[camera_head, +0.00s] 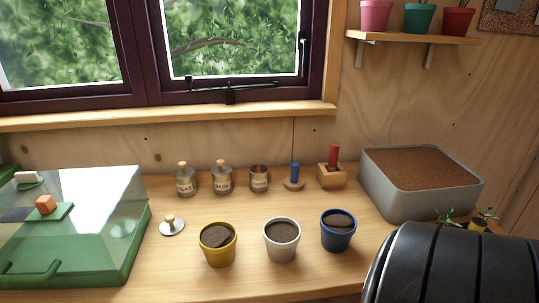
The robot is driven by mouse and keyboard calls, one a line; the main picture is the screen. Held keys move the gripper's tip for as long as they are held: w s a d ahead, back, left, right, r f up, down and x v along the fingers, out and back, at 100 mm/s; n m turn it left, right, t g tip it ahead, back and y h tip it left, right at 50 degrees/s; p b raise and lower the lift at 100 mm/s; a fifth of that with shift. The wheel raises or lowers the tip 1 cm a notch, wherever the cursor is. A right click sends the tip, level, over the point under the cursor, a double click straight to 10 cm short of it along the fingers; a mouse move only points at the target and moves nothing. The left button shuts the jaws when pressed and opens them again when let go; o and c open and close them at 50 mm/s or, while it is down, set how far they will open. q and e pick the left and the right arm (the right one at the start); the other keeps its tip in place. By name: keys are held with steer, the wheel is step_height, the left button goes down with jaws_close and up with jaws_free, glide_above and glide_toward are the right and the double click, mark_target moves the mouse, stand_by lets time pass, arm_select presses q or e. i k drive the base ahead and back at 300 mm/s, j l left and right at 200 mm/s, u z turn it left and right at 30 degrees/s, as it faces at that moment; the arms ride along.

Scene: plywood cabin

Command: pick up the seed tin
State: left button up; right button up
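Three small labelled metal tins stand in a row at the back of the wooden bench in the head view. The left tin (185,181) and the middle tin (222,178) have lids with round wooden knobs. The left label seems to read "PEAS"; the middle one is hard to read. The right tin (259,179) is open at the top. A loose round lid with a wooden knob (172,226) lies on the bench in front of the left tin. Neither gripper is in view. A large black ribbed part, probably my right arm, fills the lower right corner.
Yellow (217,252), white (282,246) and blue (338,236) pots of soil stand in front. A blue-handled tool (294,178) and a red-handled one (333,159) stand right of the tins. A soil tub (383,197) is at right, a green glazed box (95,275) at left.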

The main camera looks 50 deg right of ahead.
mark_target(258, 174)
steer(key=z, duration=1.65)
